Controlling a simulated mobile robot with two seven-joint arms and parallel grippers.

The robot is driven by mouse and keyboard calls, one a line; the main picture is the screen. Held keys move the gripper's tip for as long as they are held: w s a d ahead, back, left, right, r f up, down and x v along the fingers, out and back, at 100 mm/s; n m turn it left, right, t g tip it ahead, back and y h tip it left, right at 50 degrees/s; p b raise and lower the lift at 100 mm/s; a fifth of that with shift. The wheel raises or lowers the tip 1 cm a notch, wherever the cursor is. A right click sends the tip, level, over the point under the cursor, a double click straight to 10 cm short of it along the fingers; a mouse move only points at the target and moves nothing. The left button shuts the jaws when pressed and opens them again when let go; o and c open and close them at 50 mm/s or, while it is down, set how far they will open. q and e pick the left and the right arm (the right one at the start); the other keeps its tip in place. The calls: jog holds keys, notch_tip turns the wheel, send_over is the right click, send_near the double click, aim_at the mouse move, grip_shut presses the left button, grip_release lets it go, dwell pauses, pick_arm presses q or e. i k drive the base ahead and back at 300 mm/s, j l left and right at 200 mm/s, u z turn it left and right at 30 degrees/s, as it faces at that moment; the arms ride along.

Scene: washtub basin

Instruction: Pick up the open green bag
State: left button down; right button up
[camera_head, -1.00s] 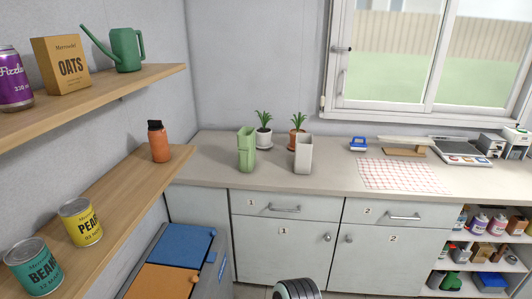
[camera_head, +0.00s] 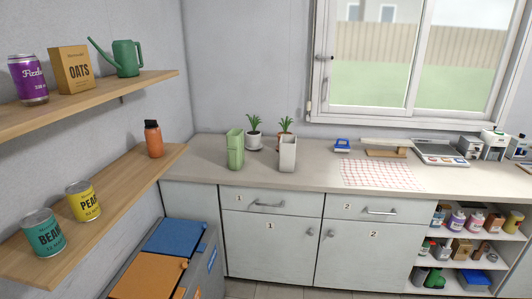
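The green bag (camera_head: 236,150) stands upright on the left part of the countertop, and its top looks open. A similar white bag (camera_head: 287,155) stands to its right, with a gap between them. Neither of my grippers is in view.
Two potted plants (camera_head: 254,132) stand behind the bags. The counter (camera_head: 320,182) has free room in front of them, and a checkered cloth (camera_head: 383,174) lies to the right. Wooden shelves (camera_head: 115,205) run along the left wall. A bin with blue and orange lids (camera_head: 178,237) stands below them.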

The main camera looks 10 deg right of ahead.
aim_at(235, 140)
jog(key=i+u, duration=0.2)
jog(key=u, duration=0.65)
jog(key=i+l+u, duration=0.45)
jog(key=l, duration=0.15)
jog(key=l+u, duration=0.2)
jog(key=l, duration=0.1)
